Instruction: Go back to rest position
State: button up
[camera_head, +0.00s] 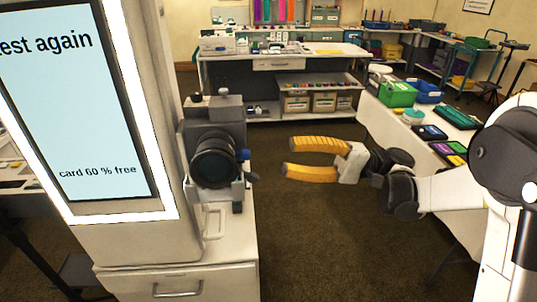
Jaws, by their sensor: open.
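My gripper (288,158) has two yellow ribbed fingers and is open, with nothing between them. It hangs in the air over the dark carpet, pointing left. A black camera-like device (215,158) with a large lens is to the left of the fingertips, and a gap shows between them. My white arm reaches in from the right edge of the view.
A lit screen (75,100) reading "card 60 % free" stands at the left, above a cabinet with drawers (178,285). A white table (375,125) at the right holds a green box (398,94) and trays. A workbench (275,62) stands at the back. Carpet (330,250) below is clear.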

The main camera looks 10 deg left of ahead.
jog(key=shift+v, duration=0.9)
jog(key=s+d+f+m+t+h, duration=0.2)
jog(key=s+f+m+t+h, duration=0.3)
jog(key=s+f+t+h, duration=0.4)
jog(key=s+d+f+n+t+h, duration=0.1)
jog(key=s+d+h, duration=0.2)
jog(key=d+h, duration=0.2)
jog(key=s+d+f+n+t+h, duration=0.1)
jog(key=d+h, duration=0.4)
jog(key=d, duration=0.6)
jog(key=shift+s+f+t+h, duration=0.35)
jog(key=shift+s+t, duration=0.15)
jog(key=shift+s, duration=0.4)
